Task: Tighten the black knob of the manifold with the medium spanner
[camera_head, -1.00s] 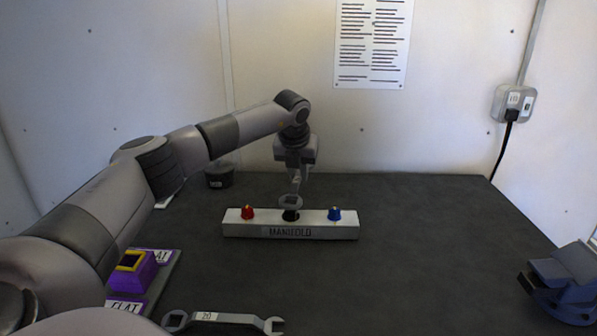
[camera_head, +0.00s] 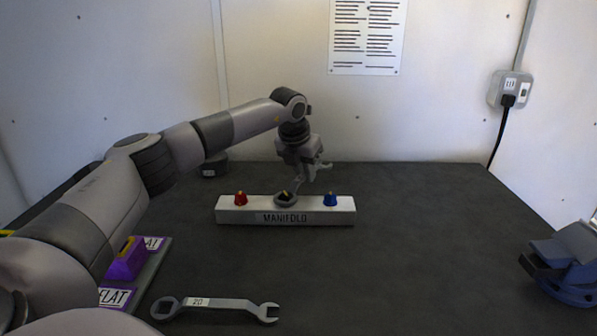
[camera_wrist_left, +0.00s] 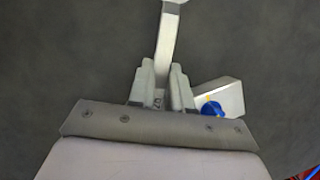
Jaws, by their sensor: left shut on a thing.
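The white manifold (camera_head: 240,217) lies across the middle of the table, with a red knob (camera_head: 240,199) on the left and a blue knob (camera_head: 330,199) on the right. My left gripper (camera_head: 311,174) is shut on a grey spanner (camera_wrist_left: 166,40), behind and right of the manifold's middle. The spanner's ring end (camera_head: 278,201) sits at the black knob (camera_head: 286,195), whose yellow mark shows inside the ring; how deep it is seated I cannot tell. In the wrist view the handle runs beyond the fingers and the blue knob (camera_wrist_left: 212,108) shows beside them. My right gripper is out of view.
Another spanner (camera_head: 230,303), labelled 20, lies on the front left. A purple block (camera_head: 124,262) stands on a FLAT-labelled board beneath my left arm. A dark round object (camera_head: 212,168) stands at the back left. A blue vise-like object (camera_head: 567,265) is far right. The table's right middle is clear.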

